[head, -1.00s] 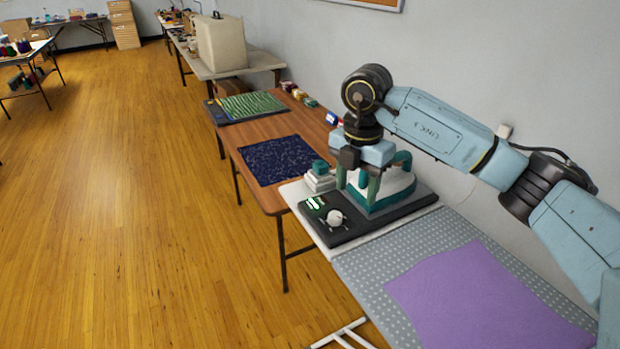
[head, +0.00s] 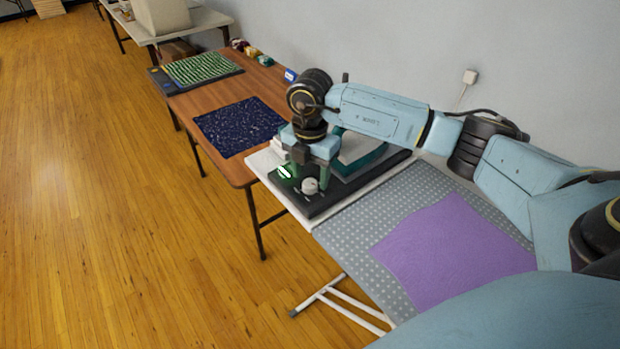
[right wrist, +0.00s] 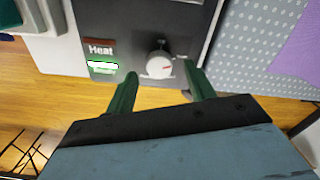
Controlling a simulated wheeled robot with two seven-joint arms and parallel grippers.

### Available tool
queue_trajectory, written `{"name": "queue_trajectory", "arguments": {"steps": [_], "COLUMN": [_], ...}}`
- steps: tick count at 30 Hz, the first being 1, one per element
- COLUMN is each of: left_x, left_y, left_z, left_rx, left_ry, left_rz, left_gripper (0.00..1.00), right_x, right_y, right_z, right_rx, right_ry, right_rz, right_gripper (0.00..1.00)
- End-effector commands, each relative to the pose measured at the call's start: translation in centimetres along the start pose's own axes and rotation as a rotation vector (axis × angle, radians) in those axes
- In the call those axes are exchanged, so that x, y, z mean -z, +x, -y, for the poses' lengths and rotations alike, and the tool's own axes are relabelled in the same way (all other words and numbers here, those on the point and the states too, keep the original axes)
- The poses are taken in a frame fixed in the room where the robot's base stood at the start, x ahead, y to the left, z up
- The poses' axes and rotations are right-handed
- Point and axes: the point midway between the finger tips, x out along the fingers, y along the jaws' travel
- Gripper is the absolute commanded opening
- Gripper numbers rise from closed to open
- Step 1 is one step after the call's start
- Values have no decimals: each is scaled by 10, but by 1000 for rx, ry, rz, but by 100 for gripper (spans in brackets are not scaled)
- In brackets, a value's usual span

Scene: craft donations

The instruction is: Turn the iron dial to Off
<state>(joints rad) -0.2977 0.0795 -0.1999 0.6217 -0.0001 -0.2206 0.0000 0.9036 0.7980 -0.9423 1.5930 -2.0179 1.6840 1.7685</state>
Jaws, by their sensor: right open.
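The iron (head: 362,152), white and teal, rests on a dark base (head: 345,192) at the end of the ironing board, partly hidden behind my right arm. A round white dial (head: 310,186) sits on the base's front panel. My right gripper (head: 309,174) is open, pointing down at the panel. In the right wrist view its green fingers (right wrist: 160,70) stand on either side of the dial; contact cannot be told. My left gripper is not in view.
A "Heat" label (right wrist: 100,48) and a lit green display (right wrist: 102,67) are beside the dial. A purple cloth (head: 455,250) lies on the dotted grey ironing board (head: 350,240). A brown table (head: 190,103) with a navy cloth (head: 238,126) adjoins. The wooden floor at left is clear.

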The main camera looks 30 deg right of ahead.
Motion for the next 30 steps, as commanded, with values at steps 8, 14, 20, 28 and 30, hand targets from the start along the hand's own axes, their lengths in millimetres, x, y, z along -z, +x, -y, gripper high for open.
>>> {"name": "queue_trajectory", "arguments": {"steps": [8, 14, 20, 28, 30], "left_x": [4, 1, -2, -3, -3], "left_y": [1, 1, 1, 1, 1], "left_z": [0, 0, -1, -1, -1], "left_rx": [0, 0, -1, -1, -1], "left_ry": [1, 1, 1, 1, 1], "left_rz": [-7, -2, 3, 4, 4], "left_gripper": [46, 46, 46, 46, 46], "right_x": [0, 0, 0, 0, 0], "right_y": [20, 20, 20, 20, 20], "right_z": [0, 0, 0, 0, 0], "right_rx": [1, 1, 0, 1, 1], "right_ry": [0, -1, 0, -1, -6], "right_rz": [1, 0, 0, 0, 0], "right_gripper": [54, 54, 33, 9, 9]}}
